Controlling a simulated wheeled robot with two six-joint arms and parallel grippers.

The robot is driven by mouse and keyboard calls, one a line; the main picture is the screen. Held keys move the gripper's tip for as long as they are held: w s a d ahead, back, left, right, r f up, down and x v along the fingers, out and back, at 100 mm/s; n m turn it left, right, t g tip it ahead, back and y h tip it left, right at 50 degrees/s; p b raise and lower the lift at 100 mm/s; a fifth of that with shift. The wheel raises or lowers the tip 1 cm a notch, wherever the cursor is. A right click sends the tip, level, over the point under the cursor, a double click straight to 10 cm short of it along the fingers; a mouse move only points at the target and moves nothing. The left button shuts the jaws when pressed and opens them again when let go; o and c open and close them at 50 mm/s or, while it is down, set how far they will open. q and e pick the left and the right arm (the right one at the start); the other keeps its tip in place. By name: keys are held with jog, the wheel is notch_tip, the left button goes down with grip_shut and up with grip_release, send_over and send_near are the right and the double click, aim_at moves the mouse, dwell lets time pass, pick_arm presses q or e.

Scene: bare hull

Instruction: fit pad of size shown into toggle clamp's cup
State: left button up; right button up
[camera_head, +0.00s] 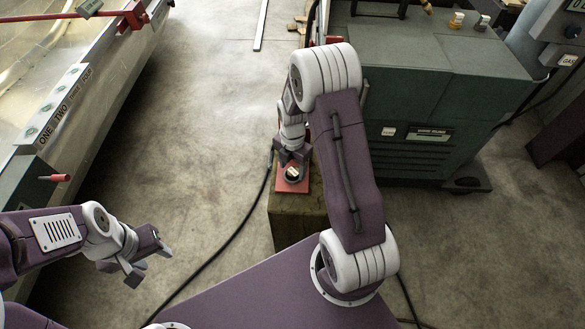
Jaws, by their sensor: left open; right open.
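A small dark round piece with a pale top (292,175) sits on a red mat (293,187) on a brown block; I cannot tell whether it is a pad. My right gripper (292,160) is open just above it, pointing down, and partly covers it. My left gripper (150,264) is open and empty over bare floor at lower left. A white strip (53,103) on the hull ledge has several green marks and the words ONE, TWO, THREE, FOUR. A red clamp-like fitting (133,14) with a long bar sits at top left. The cup cannot be made out.
The metal hull (110,85) runs along the left, with a red-tipped peg (55,178) at its side. The brown block (290,216) stands in the middle. A green cabinet (430,100) fills the upper right. A black cable (235,235) crosses otherwise clear floor.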

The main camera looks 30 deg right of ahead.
aim_at(293, 172)
notch_tip(293, 172, up, 11)
jog(key=p, duration=0.3)
jog(key=s+a+r+m, duration=0.1)
jog(key=s+a+m, duration=0.2)
jog(key=s+m, duration=0.3)
jog(key=s+a+r+m+t, duration=0.1)
jog(key=s+a+m, duration=0.3)
jog(key=m, duration=1.3)
jog(key=s, duration=0.2)
jog(key=shift+s+a, duration=0.25)
jog(key=shift+s, duration=0.15)
